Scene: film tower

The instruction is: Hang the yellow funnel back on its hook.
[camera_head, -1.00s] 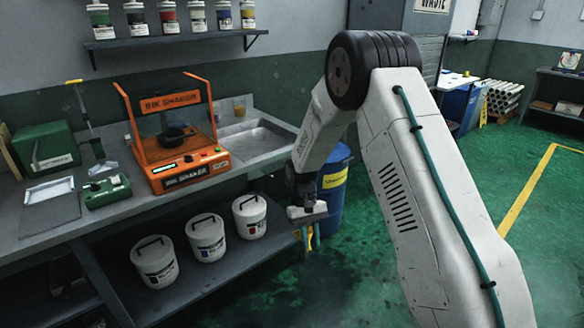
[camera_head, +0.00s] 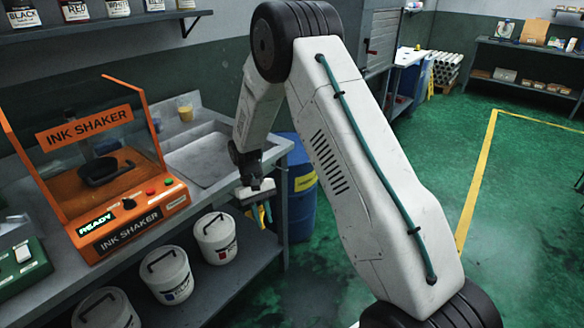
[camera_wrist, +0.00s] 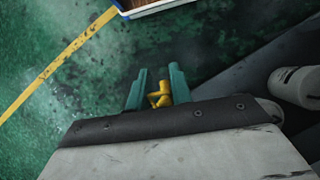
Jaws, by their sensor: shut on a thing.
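My gripper (camera_head: 262,212) hangs low, in front of the sink end of the bench, with its teal fingers pointing down. In the wrist view its fingers (camera_wrist: 157,92) are closed on a small yellow piece, which I take to be part of the yellow funnel (camera_wrist: 158,97). Only a bent yellow bit shows between the fingers; the funnel's cone is not clearly seen. I cannot make out a hook in either view.
An orange ink shaker (camera_head: 108,180) stands on the bench beside a metal sink (camera_head: 203,155). Several white buckets (camera_head: 216,238) stand on the shelf below. A blue drum (camera_head: 301,212) is close behind my gripper. Green floor (camera_head: 520,220) is open at right.

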